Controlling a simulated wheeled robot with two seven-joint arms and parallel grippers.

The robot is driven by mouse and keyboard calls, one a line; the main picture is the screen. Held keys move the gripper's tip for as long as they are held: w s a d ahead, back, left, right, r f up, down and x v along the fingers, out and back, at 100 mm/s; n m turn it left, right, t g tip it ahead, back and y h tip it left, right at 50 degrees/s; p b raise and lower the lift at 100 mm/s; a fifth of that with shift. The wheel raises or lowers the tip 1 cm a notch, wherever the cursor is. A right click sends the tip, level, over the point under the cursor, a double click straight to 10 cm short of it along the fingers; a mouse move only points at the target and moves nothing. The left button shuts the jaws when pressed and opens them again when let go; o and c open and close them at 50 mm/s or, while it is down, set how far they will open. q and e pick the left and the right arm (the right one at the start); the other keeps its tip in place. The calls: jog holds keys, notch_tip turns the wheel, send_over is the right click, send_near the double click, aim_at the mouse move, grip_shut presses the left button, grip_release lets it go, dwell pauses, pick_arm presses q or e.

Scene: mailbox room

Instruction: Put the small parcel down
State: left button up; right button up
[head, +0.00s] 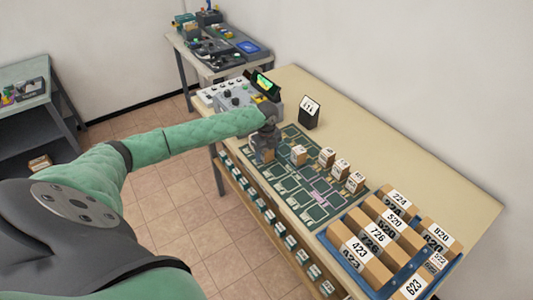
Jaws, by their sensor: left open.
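My left arm reaches across from the left. Its gripper (264,147) points down over the back-left part of the dark green marked mat (291,185) on the table. The gripper is open. A small brown parcel (267,156) shows between and just below its fingers; its top is largely hidden by the gripper. I cannot tell whether the fingers touch it. Several other small parcels with white labels stand on the mat to the right, the nearest one (299,155) apart from the gripper. My right gripper is not in view.
A blue tray (376,285) of numbered boxes fills the table's near right end. A black stand with a white label (309,113) and a grey control box (233,98) stand behind the mat. The table's back right strip is clear.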

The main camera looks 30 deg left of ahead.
pick_arm(q)
jog(key=shift+r, duration=0.45)
notch_tip(320, 180, up, 4)
jog(key=shift+r+b, duration=0.15)
jog(key=shift+b, duration=0.95)
notch_tip(320, 180, up, 5)
jog(key=shift+r+b, duration=0.2)
jog(key=shift+b, duration=0.55)
jog(key=shift+r, duration=0.8)
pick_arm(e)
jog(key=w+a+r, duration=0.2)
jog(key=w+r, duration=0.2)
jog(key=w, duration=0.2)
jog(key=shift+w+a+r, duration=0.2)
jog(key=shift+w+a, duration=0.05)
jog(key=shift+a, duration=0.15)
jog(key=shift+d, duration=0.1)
